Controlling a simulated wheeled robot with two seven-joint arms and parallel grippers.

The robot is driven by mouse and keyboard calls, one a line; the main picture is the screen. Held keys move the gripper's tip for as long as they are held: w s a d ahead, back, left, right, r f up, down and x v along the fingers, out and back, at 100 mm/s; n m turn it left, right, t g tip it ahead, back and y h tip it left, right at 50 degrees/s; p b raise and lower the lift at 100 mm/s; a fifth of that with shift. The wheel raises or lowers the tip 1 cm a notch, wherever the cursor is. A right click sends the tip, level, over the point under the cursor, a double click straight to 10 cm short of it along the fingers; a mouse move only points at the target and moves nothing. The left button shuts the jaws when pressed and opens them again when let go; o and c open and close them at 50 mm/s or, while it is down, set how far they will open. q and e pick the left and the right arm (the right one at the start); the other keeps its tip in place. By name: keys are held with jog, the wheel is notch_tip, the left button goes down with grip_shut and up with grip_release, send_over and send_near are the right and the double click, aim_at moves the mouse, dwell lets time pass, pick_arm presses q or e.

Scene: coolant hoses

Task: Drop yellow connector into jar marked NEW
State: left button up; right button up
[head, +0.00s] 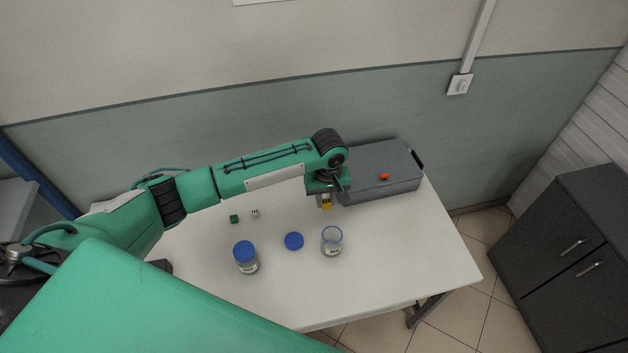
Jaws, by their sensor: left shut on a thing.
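My left gripper (325,197) reaches in from the left and points down over the table. It is shut on the yellow connector (326,202), which hangs between its fingers. An open clear jar (332,243) with a label stands on the table just below the connector in the picture; the label is too small to read. A second jar (246,259) with a blue lid on stands to its left, also labelled. A loose blue lid (293,241) lies between the two jars. My right gripper is not in view.
A grey case (378,168) with an orange piece (384,176) on top stands at the back right of the white table (380,268). A green cube (234,219) and a white piece (256,213) lie left of the gripper. The table's front right is clear.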

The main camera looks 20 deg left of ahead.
aim_at(329, 203)
pick_arm(q)
jog(key=shift+s+d+r+p, duration=0.1)
jog(key=shift+s+d+p, duration=0.2)
jog(key=shift+d, duration=0.25)
notch_tip(329, 203, down, 6)
jog(key=b, duration=0.6)
jog(key=shift+b, duration=0.4)
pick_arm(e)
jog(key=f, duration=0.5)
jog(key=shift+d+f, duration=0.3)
pick_arm(q)
jog(key=o, duration=1)
jog(key=shift+o, duration=0.2)
notch_tip(329, 203, up, 14)
jog(key=b, duration=0.3)
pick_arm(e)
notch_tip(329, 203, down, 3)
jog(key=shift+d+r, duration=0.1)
